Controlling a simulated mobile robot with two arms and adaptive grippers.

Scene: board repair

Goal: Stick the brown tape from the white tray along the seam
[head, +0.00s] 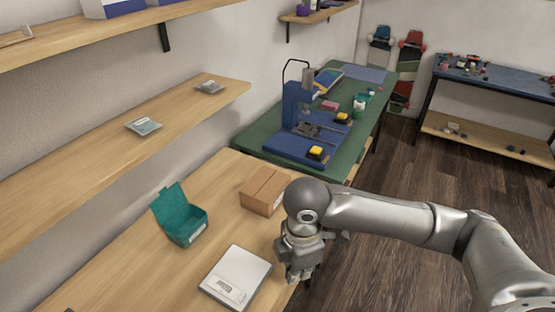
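A brown cardboard box (259,197) sits on the wooden table, with a line running across its top that looks like the seam. A flat white scale-like item (240,268) with a small display lies nearer on the table; it is the only thing here resembling a white tray. I cannot make out any separate brown tape. My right gripper (298,277) points down at the table's right edge, right of the white item and nearer than the box. Its fingers are small and partly hidden, so their opening and any held thing are unclear. My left gripper is not in view.
An open teal box (184,224) stands left of the cardboard box. Wooden shelves (80,158) run along the left wall. A green-topped bench (262,132) with a blue machine (297,108) stands behind. The table front left of the white item is mostly clear.

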